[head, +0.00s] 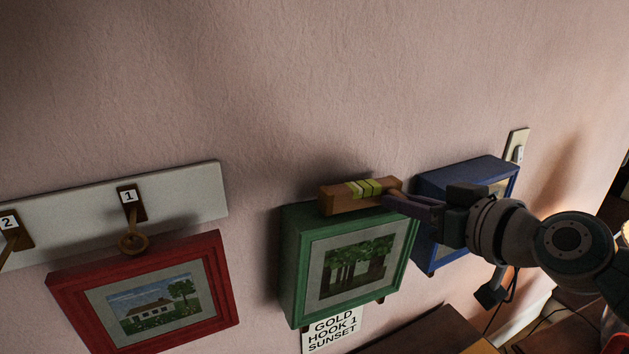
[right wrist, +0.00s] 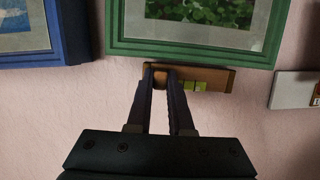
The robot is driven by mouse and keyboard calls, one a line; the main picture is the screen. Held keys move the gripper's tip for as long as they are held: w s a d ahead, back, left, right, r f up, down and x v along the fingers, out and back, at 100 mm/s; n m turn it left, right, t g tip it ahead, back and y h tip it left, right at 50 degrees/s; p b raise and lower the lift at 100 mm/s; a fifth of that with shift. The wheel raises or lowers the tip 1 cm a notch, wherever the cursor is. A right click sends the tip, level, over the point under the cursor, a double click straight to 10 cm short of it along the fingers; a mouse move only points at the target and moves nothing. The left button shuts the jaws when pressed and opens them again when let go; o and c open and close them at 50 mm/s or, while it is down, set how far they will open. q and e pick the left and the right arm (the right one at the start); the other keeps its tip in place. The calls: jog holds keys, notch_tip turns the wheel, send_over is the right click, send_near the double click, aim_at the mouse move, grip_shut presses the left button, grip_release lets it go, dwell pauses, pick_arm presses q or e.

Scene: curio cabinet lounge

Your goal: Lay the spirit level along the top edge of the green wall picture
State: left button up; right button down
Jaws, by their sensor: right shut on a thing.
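The green wall picture (head: 296,262) hangs on the pink wall and shows a forest scene. The orange-brown spirit level (head: 335,199), with yellow-green bands, lies along the picture's top edge in the head view. My right gripper (head: 395,197) is shut on the level's right part. In the right wrist view the spirit level (right wrist: 222,80) lies beside the green frame (right wrist: 190,52), with the gripper (right wrist: 162,78) around it. I cannot tell whether the level rests on the frame or is just above it. My left gripper is not in view.
A red picture (head: 222,275) hangs at left, below a white board (head: 180,192) with numbered hooks. A blue picture (head: 462,176) hangs close on the right, behind my right arm. A label card (head: 333,330) is under the green picture. The wall above is clear.

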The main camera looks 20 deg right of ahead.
jog(key=shift+f+b, duration=0.3)
jog(key=c, duration=0.7)
grip_release()
jog(key=shift+c, duration=0.2)
jog(key=a+v, duration=0.1)
jog(key=v, duration=0.8)
jog(key=s+a+f+n+g+y, duration=0.25)
jog(key=s+a+f+g, duration=0.35)
jog(key=s+a, duration=0.35)
jog(key=s+a+g+h, duration=0.1)
jog(key=s+g+h, duration=0.25)
jog(key=s, duration=0.45)
notch_tip(320, 180, up, 22)
jog(key=s+g+p, duration=0.1)
jog(key=p, duration=2.1)
jog(key=shift+d+r+p, duration=0.2)
jog(key=shift+d+p, duration=0.1)
jog(key=shift+m+g, duration=0.25)
